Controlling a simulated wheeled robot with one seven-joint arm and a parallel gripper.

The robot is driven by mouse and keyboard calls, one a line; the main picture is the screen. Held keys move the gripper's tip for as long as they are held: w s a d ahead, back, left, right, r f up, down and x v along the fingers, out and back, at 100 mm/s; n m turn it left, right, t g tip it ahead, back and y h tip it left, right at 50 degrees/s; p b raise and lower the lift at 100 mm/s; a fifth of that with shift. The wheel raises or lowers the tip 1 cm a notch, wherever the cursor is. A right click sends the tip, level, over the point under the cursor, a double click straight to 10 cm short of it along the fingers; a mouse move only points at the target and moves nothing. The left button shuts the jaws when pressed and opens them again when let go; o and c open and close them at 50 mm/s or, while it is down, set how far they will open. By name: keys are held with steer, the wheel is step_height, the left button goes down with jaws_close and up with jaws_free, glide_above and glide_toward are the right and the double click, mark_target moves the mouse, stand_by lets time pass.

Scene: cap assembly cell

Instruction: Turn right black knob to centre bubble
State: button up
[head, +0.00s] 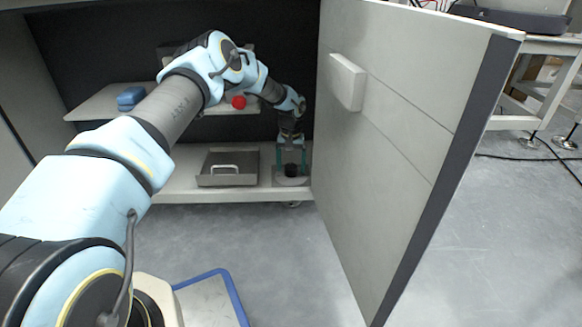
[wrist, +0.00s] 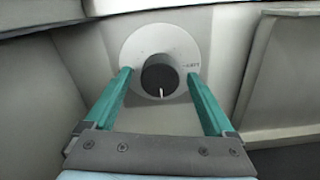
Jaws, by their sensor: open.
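A black knob (wrist: 160,77) with a white pointer line sits on a round pale dial plate (wrist: 140,40) in the wrist view. The pointer line faces down in the picture, toward my gripper's palm. My gripper (wrist: 160,78) is open, with one teal finger on each side of the knob and a visible gap to both sides. In the head view, my gripper (head: 291,158) reaches down over the black knob (head: 291,170) on the cabinet's lower shelf, at its right end. I see no bubble level in either view.
A grey tray with a handle (head: 228,169) stands left of the knob on the lower shelf (head: 175,195). A blue object (head: 131,97) and a red ball (head: 239,102) are on the upper shelf. The open cabinet door (head: 390,130) stands close to the right of my gripper.

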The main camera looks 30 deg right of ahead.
steer(key=shift+c, duration=0.4)
steer(key=c, duration=1.3)
steer(key=shift+r+m+p, duration=0.1)
steer(key=shift+m+p, duration=0.2)
steer(key=shift+m, duration=0.1)
steer(key=shift+m+p, duration=0.65)
steer(key=shift+m, duration=0.25)
steer(key=m+p, duration=0.1)
steer(key=m, duration=0.1)
steer(key=shift+m, duration=0.4)
steer(key=m+p, duration=0.1)
steer(key=m, duration=0.5)
